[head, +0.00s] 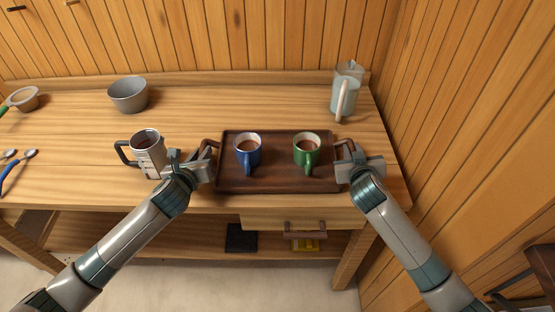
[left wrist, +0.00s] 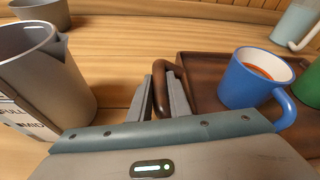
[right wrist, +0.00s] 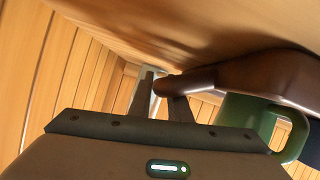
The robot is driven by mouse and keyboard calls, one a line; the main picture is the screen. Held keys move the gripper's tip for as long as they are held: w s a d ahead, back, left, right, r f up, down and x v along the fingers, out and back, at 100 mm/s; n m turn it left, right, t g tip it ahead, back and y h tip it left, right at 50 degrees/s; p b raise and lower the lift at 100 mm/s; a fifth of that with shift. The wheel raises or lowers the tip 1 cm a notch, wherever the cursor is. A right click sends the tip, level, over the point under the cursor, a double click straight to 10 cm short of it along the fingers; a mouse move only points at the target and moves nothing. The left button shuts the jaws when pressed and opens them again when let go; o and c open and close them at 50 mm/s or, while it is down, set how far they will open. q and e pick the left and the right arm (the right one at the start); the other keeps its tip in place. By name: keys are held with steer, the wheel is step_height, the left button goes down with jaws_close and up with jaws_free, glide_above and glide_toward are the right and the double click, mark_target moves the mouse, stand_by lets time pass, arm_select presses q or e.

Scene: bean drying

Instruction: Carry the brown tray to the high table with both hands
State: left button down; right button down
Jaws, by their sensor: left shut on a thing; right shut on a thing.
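The brown tray (head: 278,183) is level at the bench's front edge, holding an upright blue mug (head: 247,160) and green mug (head: 306,158) with brown liquid. I cannot tell whether it touches the bench. My left gripper (head: 204,162) is shut on its left handle; the left wrist view shows the fingers (left wrist: 163,92) around the dark handle. My right gripper (head: 349,156) is shut on the right handle; the right wrist view, seemingly upside down, shows the fingers (right wrist: 160,88) at that handle beside the green mug (right wrist: 240,118). I cannot identify a separate high table.
A grey measuring jug (head: 148,156) stands close left of my left gripper. A grey bowl (head: 128,95) is behind it, and a pitcher (head: 345,95) stands at the back right. The wooden bench (head: 220,95) is clear behind the tray. A plank wall (head: 460,110) rises on the right.

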arm_select(q)
steer(key=shift+r, duration=0.25)
arm_select(e)
steer(key=shift+r, duration=0.2)
